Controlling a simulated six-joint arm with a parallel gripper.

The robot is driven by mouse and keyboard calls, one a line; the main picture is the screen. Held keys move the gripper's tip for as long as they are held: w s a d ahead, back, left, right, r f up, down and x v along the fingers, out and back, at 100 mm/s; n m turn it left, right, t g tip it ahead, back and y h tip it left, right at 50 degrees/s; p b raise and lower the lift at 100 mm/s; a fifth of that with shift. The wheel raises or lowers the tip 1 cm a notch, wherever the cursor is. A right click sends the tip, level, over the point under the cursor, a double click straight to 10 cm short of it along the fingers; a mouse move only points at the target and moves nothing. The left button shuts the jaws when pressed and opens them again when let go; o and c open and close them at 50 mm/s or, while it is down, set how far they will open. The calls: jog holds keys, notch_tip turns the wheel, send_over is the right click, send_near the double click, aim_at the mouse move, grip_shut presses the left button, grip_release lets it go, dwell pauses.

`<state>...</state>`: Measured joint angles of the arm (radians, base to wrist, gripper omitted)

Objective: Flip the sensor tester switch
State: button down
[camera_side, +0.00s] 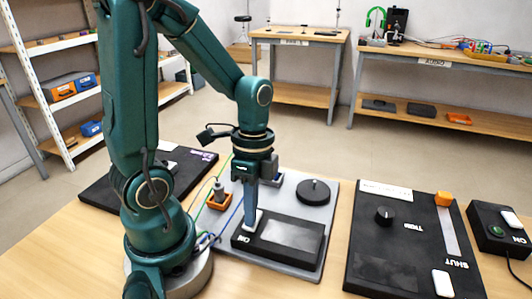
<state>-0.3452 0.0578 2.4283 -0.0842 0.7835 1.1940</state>
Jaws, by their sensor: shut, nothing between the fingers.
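A black box (278,243) with a grey window lies on a light grey plate (318,215). It bears the word ON at its left end, beside a white switch piece (256,222). I take this box to be the sensor tester, but no name on it is readable. My gripper (249,211) points down, with its shut fingers right at the white switch piece. The fingers hide part of the switch. I cannot tell whether they touch it or which way the switch is set.
A round black disc (314,191) and an orange-based socket (219,196) stand on the plate, with loose cables at left. To the right are a black panel (408,235) with a knob and slider, and a black ON box (497,232). Bare table lies in front.

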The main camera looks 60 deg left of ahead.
jog(key=shift+a, duration=0.1)
jog(key=shift+w+a+r, duration=0.15)
jog(key=shift+w+a, duration=0.35)
jog(key=shift+w, duration=0.05)
dwell(0.3)
notch_tip(320, 180, up, 14)
jog(key=w+a, duration=0.1)
jog(key=shift+w+a, duration=0.2)
jog(key=shift+d, duration=0.1)
dwell(0.4)
